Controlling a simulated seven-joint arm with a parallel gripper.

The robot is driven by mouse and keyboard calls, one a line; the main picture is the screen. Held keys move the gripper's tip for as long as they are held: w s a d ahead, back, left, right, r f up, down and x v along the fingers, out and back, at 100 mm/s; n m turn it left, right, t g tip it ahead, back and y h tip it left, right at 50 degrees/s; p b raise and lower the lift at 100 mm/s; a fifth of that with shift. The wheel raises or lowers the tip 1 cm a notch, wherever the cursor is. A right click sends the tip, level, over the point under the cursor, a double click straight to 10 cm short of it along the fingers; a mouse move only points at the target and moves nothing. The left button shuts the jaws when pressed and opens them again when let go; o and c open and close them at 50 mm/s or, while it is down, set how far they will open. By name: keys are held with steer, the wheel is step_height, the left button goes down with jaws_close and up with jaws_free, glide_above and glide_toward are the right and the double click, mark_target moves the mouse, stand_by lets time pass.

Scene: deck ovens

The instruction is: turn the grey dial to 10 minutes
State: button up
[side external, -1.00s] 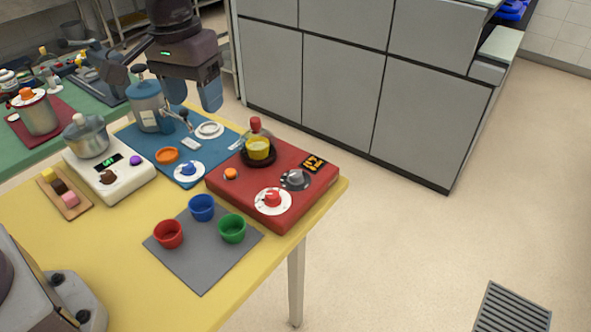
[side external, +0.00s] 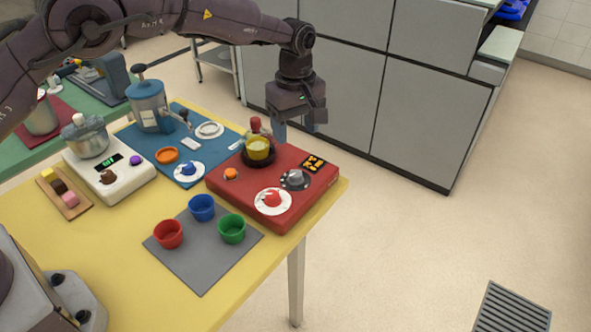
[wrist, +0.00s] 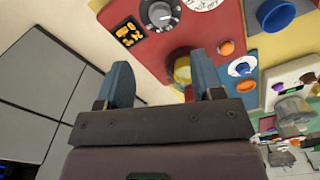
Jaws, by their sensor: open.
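The grey dial (side external: 295,178) sits on a black round base on top of the red unit (side external: 233,200), beside an orange-lit display (side external: 313,164). A red knob on a white plate (side external: 272,200) is in front of it. In the wrist view the grey dial (wrist: 160,14) is near the top edge, beyond my fingers. My gripper (side external: 296,128) is open and empty, above the back edge of the red unit and apart from the dial. In the wrist view its two blue fingers (wrist: 162,82) are spread wide. The dial's exact setting is too small to read.
Red, blue and green cups (side external: 202,207) stand on a grey mat. Free floor lies to the right.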

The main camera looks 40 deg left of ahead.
mark_target(296, 173)
step_height(296, 173, down, 11)
steer(key=shift+f, duration=0.2)
steer(key=shift+c, duration=0.2)
steer(key=c, duration=0.9)
